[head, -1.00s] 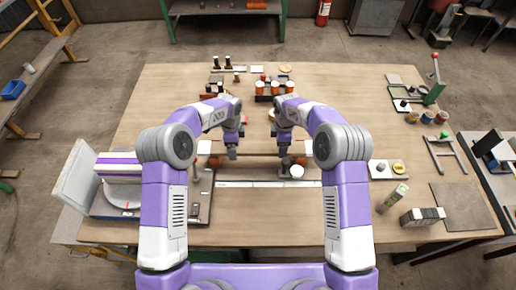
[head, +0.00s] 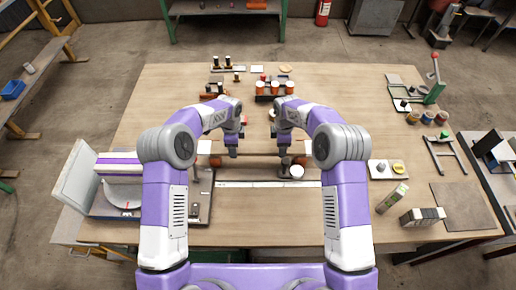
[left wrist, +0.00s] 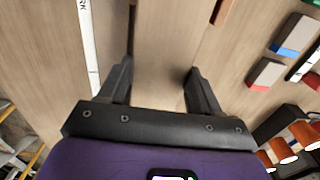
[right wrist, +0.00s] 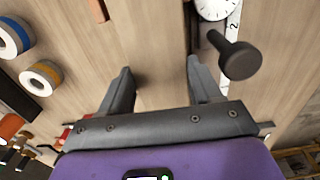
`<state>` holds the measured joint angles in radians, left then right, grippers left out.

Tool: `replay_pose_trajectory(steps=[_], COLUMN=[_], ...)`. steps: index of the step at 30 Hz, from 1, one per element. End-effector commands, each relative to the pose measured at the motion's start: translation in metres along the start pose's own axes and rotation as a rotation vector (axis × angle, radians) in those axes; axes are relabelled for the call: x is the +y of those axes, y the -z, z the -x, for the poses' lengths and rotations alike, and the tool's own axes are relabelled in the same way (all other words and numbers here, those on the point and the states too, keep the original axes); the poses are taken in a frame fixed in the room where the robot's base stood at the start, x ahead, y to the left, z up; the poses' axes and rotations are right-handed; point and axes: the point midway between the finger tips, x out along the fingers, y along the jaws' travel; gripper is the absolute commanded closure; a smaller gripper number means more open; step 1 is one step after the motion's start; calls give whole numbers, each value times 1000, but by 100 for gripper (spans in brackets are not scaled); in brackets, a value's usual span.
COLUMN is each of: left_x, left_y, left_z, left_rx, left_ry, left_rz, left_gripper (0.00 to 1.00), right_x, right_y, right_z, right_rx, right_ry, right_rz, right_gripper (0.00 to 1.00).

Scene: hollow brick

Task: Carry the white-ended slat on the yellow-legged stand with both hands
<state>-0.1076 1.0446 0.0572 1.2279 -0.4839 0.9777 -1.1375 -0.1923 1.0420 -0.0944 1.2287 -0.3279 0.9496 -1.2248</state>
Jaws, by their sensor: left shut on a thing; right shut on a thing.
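The wood-coloured slat (head: 258,154) runs left to right between my two grippers in the head view. It also shows as a pale board between the fingers in the left wrist view (left wrist: 168,50) and the right wrist view (right wrist: 155,50). My left gripper (head: 233,150) and right gripper (head: 284,149) are both shut on it, fingers set wide across its width. The slat's outer ends are partly covered by my arms, and their white colour is not clear. The yellow-legged stand is not clearly visible. I cannot tell how high the slat is off the table.
A white ruler (head: 265,184) lies in front of the slat. A white round dial (head: 297,171) and a dark knob (right wrist: 240,60) are close to the right gripper. Orange jars (head: 275,87) stand behind. A purple-and-white machine (head: 118,172) is at left. The front table middle is clear.

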Motion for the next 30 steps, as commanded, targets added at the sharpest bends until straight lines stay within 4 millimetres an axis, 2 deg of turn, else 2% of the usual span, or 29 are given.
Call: replay_pose_trajectory(steps=[8,21,30], left_x=[0,0,0], left_y=[0,0,0], left_z=[13,50,50], left_rx=[0,0,1], left_ry=[1,1,0], left_rz=[0,0,0], left_gripper=[80,80,80], right_x=[0,0,0], right_y=[0,0,0], right_z=[13,50,50], right_rx=[1,1,1], right_ry=[-2,-1,-1], right_rz=[0,0,0], right_gripper=[80,80,80])
